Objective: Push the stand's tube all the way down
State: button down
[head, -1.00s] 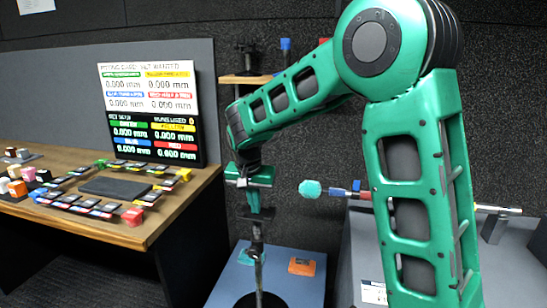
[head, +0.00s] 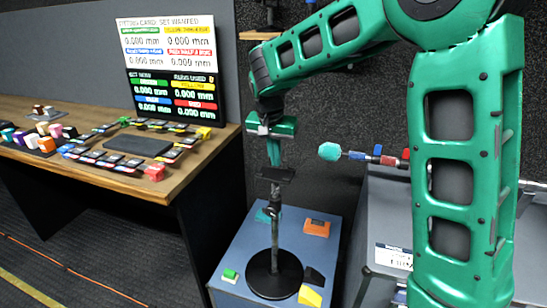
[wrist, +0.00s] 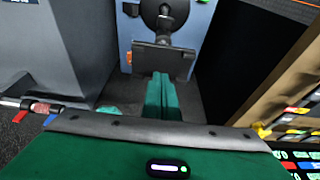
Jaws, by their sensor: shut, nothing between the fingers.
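The stand has a round black base (head: 274,277), a thin upright tube (head: 275,232) with a dark collar, and a flat black plate (head: 275,174) on top. It stands on a blue-grey box. My green gripper (head: 275,160) points down just above the plate, with its fingers together and nothing between them. In the wrist view the shut fingers (wrist: 160,80) end beside the near edge of the plate (wrist: 165,57). I cannot tell whether they touch it. The plate and clamp hide part of the tube there.
The blue-grey box (head: 232,287) also carries an orange block (head: 316,227) and green, yellow and black pieces near its front. A wooden desk (head: 183,190) with cards and a display (head: 178,95) is at left. A grey bench with a teal-tipped rod (head: 330,151) is at right.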

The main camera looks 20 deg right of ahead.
jog(key=v, duration=1)
jog(key=s+d+g, duration=0.1)
jog(key=s+d, duration=0.8)
jog(key=d, duration=0.4)
jog(key=s+d+f, duration=0.3)
jog(key=s, duration=0.6)
jog(key=s+d+f+g+y, duration=0.1)
jog(key=s+f, duration=0.3)
jog(key=s, duration=0.5)
jog(key=s+d+f+y, duration=0.1)
jog(key=s+d+f, duration=0.3)
jog(key=s, duration=0.5)
jog(key=shift+s+d+n+g, duration=0.25)
jog(key=shift+d+n+g, duration=0.05)
jog(key=shift+d+g, duration=0.1)
jog(key=shift+w+f, duration=0.2)
jog(key=shift+w, duration=0.45)
